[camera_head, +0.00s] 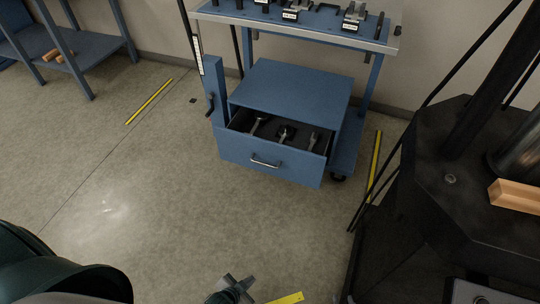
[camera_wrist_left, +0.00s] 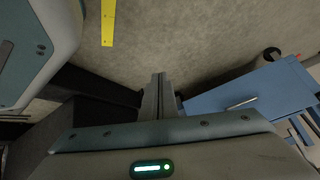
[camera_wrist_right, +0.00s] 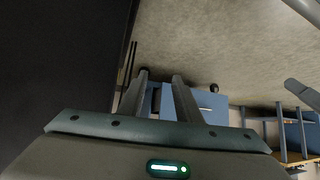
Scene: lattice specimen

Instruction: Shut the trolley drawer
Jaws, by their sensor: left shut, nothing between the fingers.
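The blue trolley drawer (camera_head: 240,158) is pulled out below the trolley cabinet (camera_head: 290,88), with a silver bar handle (camera_head: 265,162) on its front. Several tools lie on its dark floor. The drawer front with its handle shows in the left wrist view (camera_wrist_left: 215,101), right of my left gripper (camera_wrist_left: 158,76). That gripper is shut, empty and apart from the drawer. In the right wrist view, my right gripper (camera_wrist_right: 160,75) is open and empty, with blue trolley parts beyond and right of its fingers.
The trolley's top tray (camera_head: 330,36) holds several dark fixtures. A black machine base (camera_head: 470,200) with a wooden block (camera_head: 515,196) stands at the right. A blue bench (camera_head: 85,55) is at the back left. The floor before the drawer is clear.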

